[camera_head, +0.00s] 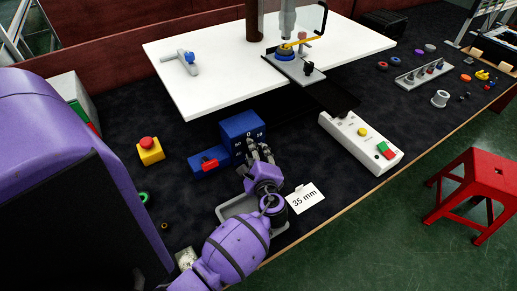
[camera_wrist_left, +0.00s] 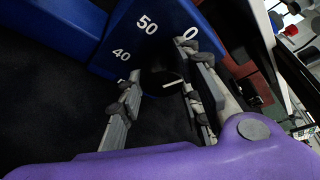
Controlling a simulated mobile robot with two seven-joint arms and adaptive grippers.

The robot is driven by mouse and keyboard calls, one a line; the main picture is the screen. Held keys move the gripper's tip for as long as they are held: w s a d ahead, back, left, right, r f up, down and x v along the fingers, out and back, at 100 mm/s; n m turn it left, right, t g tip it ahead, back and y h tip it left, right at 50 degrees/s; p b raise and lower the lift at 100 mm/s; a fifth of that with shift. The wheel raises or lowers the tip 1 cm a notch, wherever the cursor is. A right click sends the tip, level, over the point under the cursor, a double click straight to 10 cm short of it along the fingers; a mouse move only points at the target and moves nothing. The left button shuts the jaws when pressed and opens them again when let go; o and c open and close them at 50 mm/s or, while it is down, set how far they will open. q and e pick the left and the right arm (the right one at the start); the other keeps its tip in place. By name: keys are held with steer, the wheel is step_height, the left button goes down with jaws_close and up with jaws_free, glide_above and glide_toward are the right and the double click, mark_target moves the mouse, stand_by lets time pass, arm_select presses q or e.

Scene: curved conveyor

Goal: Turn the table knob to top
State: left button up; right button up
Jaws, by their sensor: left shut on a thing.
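A blue box (camera_head: 240,126) with white scale numbers stands on the dark mat; its numbered face also shows in the left wrist view (camera_wrist_left: 128,40). The black table knob (camera_wrist_left: 160,78) is on this face, with a white line mark on it. Numbers 50, 40 and 0 are legible around it. My left gripper (camera_head: 256,152) is at the face of the box, and its two fingers (camera_wrist_left: 165,95) are on either side of the knob, shut on it. The fingers and shadow partly hide the knob. My right gripper is not in view.
A red-handled blue part (camera_head: 208,165) sits left of the box. A yellow block with a red button (camera_head: 150,150) is further left. A white button panel (camera_head: 360,141) and a "35 mm" card (camera_head: 305,198) lie right. The white table (camera_head: 215,80) overhangs behind.

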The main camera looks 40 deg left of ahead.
arm_select(q)
steer(key=shift+s+a+f+n+b, duration=0.1)
steer(key=shift+s+f+n+b, duration=0.1)
steer(key=shift+f+n+b, duration=0.3)
steer(key=shift+r+n+t+b, duration=0.25)
steer(key=shift+n+t+b, duration=0.2)
steer(key=shift+b, duration=0.25)
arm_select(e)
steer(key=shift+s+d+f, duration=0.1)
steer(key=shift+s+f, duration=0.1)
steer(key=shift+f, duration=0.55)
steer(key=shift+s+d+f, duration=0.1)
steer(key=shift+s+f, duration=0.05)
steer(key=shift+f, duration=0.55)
arm_select(q)
steer(key=o, duration=1)
steer(key=shift+o, duration=0.5)
steer(key=shift+w+r, duration=0.1)
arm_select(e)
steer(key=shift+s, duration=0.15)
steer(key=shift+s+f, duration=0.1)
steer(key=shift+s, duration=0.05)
arm_select(q)
steer(key=v, duration=1.2)
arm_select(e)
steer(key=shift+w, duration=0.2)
arm_select(q)
steer(key=shift+c, duration=0.3)
